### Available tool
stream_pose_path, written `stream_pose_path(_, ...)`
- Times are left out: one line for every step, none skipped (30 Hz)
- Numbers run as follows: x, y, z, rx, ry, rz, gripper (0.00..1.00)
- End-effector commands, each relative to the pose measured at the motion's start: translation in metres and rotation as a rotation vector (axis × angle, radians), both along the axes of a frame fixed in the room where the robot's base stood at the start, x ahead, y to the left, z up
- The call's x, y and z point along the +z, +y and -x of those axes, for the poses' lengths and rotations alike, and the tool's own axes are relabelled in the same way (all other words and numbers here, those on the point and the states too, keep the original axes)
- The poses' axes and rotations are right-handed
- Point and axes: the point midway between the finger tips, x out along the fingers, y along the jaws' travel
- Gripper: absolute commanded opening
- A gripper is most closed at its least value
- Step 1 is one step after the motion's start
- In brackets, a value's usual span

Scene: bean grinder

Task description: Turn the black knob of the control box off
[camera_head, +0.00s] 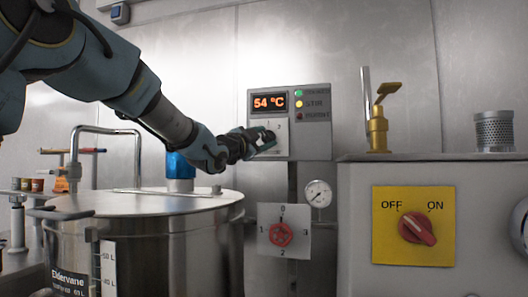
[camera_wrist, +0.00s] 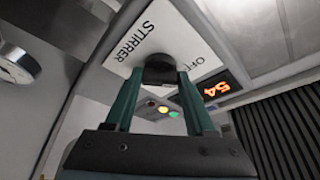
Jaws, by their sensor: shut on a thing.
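The grey control box (camera_head: 316,142) is on the back wall, with an orange display (camera_head: 270,102) reading 54 °C. Its green (camera_head: 298,93) and yellow (camera_head: 298,104) lamps look lit; the red one looks dim. Below the display is a white plate (camera_head: 281,146). In the wrist view, this plate (camera_wrist: 182,35) reads STIRRER and part of OFF. The black knob (camera_wrist: 160,70) sits on it between the two green fingers of my gripper (camera_wrist: 161,79). My gripper (camera_head: 265,141) is shut on the knob, which it mostly hides in the head view. The knob's pointer direction cannot be told.
A large lidded steel pot (camera_head: 150,204) stands below my arm.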

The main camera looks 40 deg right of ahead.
Motion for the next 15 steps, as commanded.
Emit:
stream_pose_path(-0.0059, 0.0002, -0.0007, 0.001, 0.022, 0.012, 0.0)
stream_pose_path(-0.0057, 0.0001, -0.0006, 0.001, 0.033, 0.019, 0.0)
stream_pose_path(-0.0053, 0.0, -0.0005, 0.001, 0.046, 0.028, 0.0)
stream_pose_path(-0.0052, 0.0, -0.0006, 0.002, 0.058, 0.034, 0.0)
stream_pose_path(-0.0049, 0.0, -0.0007, 0.002, 0.066, 0.04, 0.0)
stream_pose_path(-0.0047, -0.0001, -0.0006, 0.002, 0.076, 0.046, 0.0)
stream_pose_path(-0.0045, -0.0002, -0.0005, 0.001, 0.081, 0.049, 0.0)
stream_pose_path(-0.0044, -0.0001, -0.0005, 0.002, 0.087, 0.053, 0.0)
stream_pose_path(-0.0041, -0.0002, -0.0005, 0.002, 0.094, 0.056, 0.0)
stream_pose_path(-0.0039, -0.0002, -0.0006, 0.002, 0.099, 0.059, 0.0)
stream_pose_path(-0.0036, -0.0002, -0.0006, 0.002, 0.103, 0.061, 0.0)
stream_pose_path(-0.0034, -0.0002, -0.0007, 0.001, 0.106, 0.063, 0.0)
stream_pose_path(-0.0033, -0.0002, -0.0007, 0.002, 0.108, 0.064, 0.0)
stream_pose_path(-0.0031, -0.0002, -0.0006, 0.003, 0.109, 0.065, 0.0)
stream_pose_path(-0.0029, -0.0002, -0.0007, 0.002, 0.111, 0.065, 0.0)
